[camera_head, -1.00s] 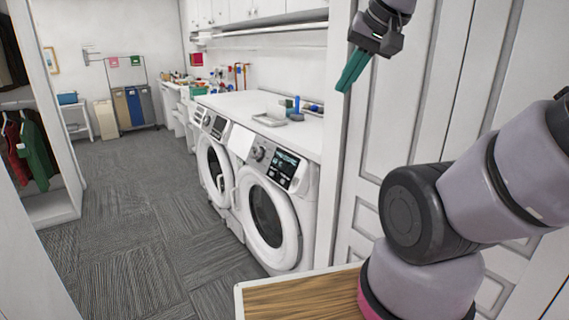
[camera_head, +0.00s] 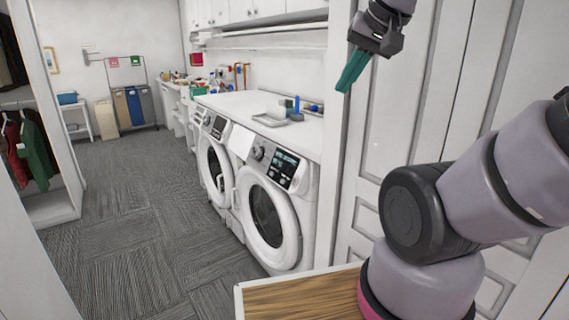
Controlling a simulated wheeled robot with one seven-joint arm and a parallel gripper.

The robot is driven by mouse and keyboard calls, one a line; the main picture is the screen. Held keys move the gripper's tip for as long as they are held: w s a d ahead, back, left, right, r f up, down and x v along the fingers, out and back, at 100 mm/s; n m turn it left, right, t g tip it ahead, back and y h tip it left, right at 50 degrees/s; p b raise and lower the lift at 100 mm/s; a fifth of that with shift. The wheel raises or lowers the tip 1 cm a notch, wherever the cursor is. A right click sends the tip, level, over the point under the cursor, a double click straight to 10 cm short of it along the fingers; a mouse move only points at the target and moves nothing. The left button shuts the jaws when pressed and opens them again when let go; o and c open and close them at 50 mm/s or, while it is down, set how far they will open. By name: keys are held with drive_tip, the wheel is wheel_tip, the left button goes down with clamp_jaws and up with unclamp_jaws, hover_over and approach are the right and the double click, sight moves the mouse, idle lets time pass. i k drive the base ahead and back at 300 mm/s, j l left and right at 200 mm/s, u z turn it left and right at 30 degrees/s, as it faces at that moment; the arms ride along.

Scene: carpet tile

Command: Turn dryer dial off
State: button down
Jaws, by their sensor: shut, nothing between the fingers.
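Two white front-loading machines stand side by side along the right wall; I cannot tell from labels which is the dryer. The nearer machine (camera_head: 306,232) has a round silver dial (camera_head: 259,153) left of a lit dark display (camera_head: 286,167). The farther machine (camera_head: 203,154) has a dark display (camera_head: 219,127) and a small dial (camera_head: 207,121). My gripper (camera_head: 347,84) is shut and empty, with green fingers pointing down. It is raised in front of the white door frame, to the right of the machines in the picture, and touches neither dial.
White panelled doors (camera_head: 425,110) stand close behind my arm. A wooden-topped surface (camera_head: 300,298) is at the bottom. A tray (camera_head: 270,119) and small items lie on the machine top. The grey carpet (camera_head: 130,235) on the left is clear. Hanging clothes (camera_head: 38,155) are far left.

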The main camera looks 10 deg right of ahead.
sight(257, 152)
drive_tip(key=i+j, duration=0.6)
drive_tip(key=i+j+u, duration=0.1)
drive_tip(key=i+j, duration=0.45)
drive_tip(key=i, duration=0.15)
